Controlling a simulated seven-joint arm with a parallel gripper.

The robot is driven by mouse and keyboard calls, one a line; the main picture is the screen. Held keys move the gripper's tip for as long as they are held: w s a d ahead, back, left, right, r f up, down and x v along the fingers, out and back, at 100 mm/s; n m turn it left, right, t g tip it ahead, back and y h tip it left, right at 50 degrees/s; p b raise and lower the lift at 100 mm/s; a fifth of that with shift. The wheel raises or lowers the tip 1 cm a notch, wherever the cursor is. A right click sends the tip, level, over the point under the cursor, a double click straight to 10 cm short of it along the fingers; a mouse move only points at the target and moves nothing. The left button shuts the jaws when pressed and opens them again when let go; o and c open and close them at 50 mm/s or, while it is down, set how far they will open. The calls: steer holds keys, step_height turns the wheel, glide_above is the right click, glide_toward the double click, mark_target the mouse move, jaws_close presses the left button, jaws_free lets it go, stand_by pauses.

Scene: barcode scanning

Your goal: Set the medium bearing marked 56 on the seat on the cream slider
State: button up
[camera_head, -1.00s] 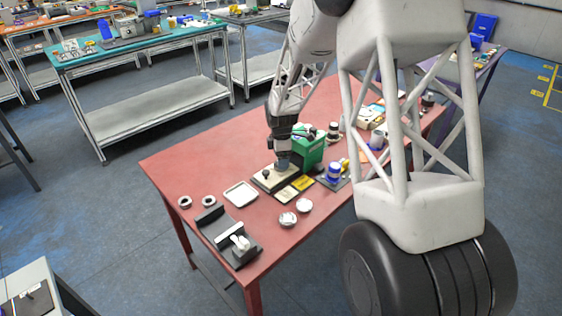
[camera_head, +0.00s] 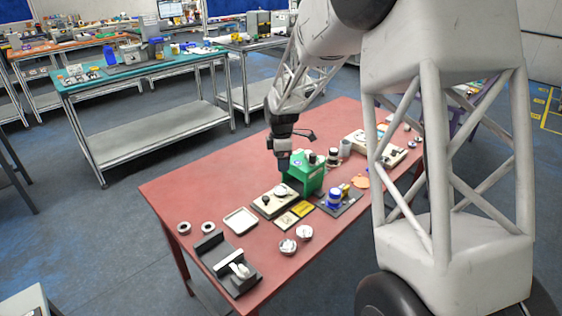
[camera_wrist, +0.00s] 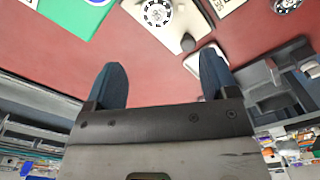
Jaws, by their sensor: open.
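The cream slider (camera_head: 268,203) is a pale plate with a dark knob, near the middle of the red table; it also shows at the top of the wrist view (camera_wrist: 178,24). A round silvery bearing (camera_head: 281,190) lies flat on the slider; in the wrist view its pale face with a dark ring of dots (camera_wrist: 156,12) is partly cut by the frame edge. I cannot read its mark or tell how fully it sits in the seat. My gripper (camera_head: 283,181) is above the slider, open; in the wrist view its two blue fingers (camera_wrist: 162,75) are apart with nothing between them.
A green block-like stand (camera_head: 308,176) is close behind my gripper. A white tray (camera_head: 240,221), two small rings (camera_head: 196,228), two round bearings (camera_head: 296,240) and a dark fixture (camera_head: 228,264) lie towards the front. Yellow labels (camera_head: 301,209) lie beside the slider.

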stand_by(0.7)
steer(key=s+d+r+m+t, duration=0.1)
steer(key=s+d+r+m, duration=0.5)
steer(key=s, duration=0.5)
steer(key=s+d+r+m, duration=0.3)
steer(key=s+d+r, duration=0.3)
steer(key=s+r, duration=0.35)
steer(key=s+d+m, duration=0.2)
steer(key=s+m, duration=0.1)
steer(key=s, duration=0.6)
steer(key=s+d+m+t, duration=0.1)
steer(key=s+d+m, duration=0.2)
steer(key=s, duration=0.6)
steer(key=s+d+m, duration=0.3)
steer(key=s+m, duration=0.2)
steer(key=s, duration=0.4)
steer(key=shift+s+t, duration=0.25)
steer(key=shift+t, duration=0.05)
